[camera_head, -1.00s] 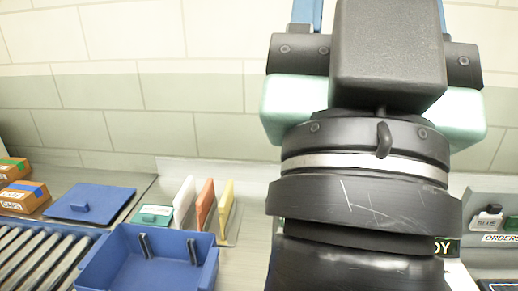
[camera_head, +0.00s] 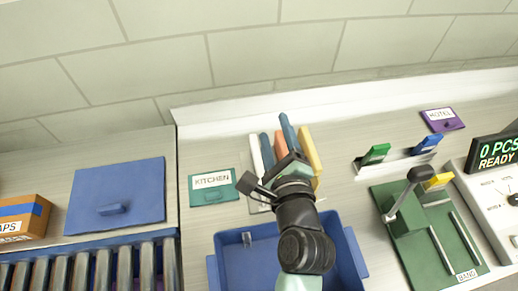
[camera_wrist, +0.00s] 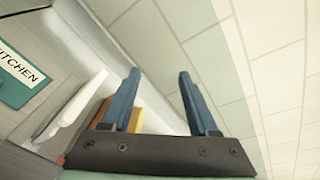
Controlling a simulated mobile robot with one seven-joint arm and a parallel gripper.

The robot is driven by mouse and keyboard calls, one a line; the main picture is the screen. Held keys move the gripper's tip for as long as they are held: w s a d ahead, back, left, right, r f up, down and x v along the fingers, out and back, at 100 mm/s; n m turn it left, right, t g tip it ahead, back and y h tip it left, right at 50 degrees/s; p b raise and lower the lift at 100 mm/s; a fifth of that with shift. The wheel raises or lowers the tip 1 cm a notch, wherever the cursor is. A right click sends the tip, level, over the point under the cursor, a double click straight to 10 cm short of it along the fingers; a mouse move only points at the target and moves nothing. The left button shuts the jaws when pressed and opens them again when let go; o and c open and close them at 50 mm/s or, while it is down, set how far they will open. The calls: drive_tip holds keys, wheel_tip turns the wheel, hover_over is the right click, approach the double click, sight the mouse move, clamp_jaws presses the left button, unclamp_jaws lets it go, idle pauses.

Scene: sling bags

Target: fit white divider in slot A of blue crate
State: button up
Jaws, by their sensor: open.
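The white divider (camera_head: 255,155) stands upright at the left end of a row of dividers on the bench. It also shows in the wrist view (camera_wrist: 72,112), left of the fingers. My gripper (camera_head: 275,126) is open, with its two blue fingers over the row, to the right of the white divider. In the wrist view, my gripper (camera_wrist: 160,72) has nothing held between its fingers. The blue crate (camera_head: 232,262) sits in front of the row, partly hidden by my arm. One small slot holder shows at its back wall; I cannot read any slot letter.
An orange divider (camera_head: 281,147) and a yellow divider (camera_head: 311,155) stand right of the white one. A green fixture (camera_head: 420,240) stands to the right. A wall rises behind the bench.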

sight(259, 162)
drive_tip(key=s+f+m+g+p, duration=0.2)
drive_tip(key=s+f+m, duration=0.5)
drive_tip(key=f+m, duration=0.3)
drive_tip(key=shift+g, duration=0.3)
drive_tip(key=x, duration=0.2)
drive_tip(key=a+x, duration=0.1)
drive_tip(key=x, duration=0.2)
drive_tip(key=f+x, duration=0.1)
drive_tip(key=x, duration=0.1)
drive_tip(key=shift+s+a+p, duration=0.15)
drive_tip(key=shift+s+p, duration=0.05)
drive_tip(key=shift+p, duration=0.1)
drive_tip(key=shift+w+a+f, duration=0.15)
drive_tip(key=shift+w, duration=0.65)
drive_tip(key=x, duration=0.4)
clamp_jaws()
